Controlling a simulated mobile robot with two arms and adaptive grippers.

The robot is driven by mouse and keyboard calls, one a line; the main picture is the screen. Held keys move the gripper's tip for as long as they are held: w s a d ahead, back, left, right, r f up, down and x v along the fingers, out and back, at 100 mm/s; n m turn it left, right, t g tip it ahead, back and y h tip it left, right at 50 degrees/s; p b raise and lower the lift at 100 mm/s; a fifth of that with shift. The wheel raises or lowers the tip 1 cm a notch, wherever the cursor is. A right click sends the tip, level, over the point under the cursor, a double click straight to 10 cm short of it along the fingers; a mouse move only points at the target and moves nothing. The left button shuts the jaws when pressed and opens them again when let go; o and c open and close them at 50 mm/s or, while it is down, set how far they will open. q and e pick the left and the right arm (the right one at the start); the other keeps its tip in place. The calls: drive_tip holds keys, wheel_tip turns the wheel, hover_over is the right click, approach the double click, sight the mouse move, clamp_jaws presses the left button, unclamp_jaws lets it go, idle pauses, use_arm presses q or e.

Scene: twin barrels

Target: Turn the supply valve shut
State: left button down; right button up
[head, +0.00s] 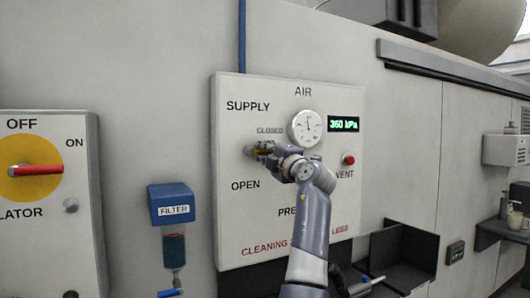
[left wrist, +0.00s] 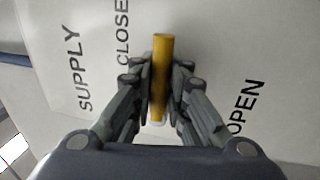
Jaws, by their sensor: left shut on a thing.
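The supply valve's yellow handle (head: 262,152) is on the white air panel (head: 232,228), between the CLOSED label above and the OPEN label below left. My left gripper (head: 265,149) is at the handle and covers most of it in the head view. In the left wrist view the yellow handle (left wrist: 160,75) stands between the two fingers of my left gripper (left wrist: 160,85), which are shut on it. There CLOSED is to its left and OPEN to its lower right. Its exact angle is hard to tell in the head view. My right gripper is not in view.
The panel also has a round gauge (head: 306,128), a green display (head: 346,125) reading 360 kPa and a red vent button (head: 348,159). A blue filter (head: 171,204) and a red isolator handle (head: 37,170) are to the left. A dark bin (head: 405,250) is at lower right.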

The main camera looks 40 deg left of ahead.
use_arm(q)
drive_tip(key=c, duration=1.6)
unclamp_jaws()
drive_tip(key=shift+d, duration=0.15)
drive_tip(key=v, duration=1.1)
drive_tip(key=shift+s+d+f, duration=0.1)
drive_tip(key=shift+s+d, duration=0.1)
drive_tip(key=shift+d, duration=0.15)
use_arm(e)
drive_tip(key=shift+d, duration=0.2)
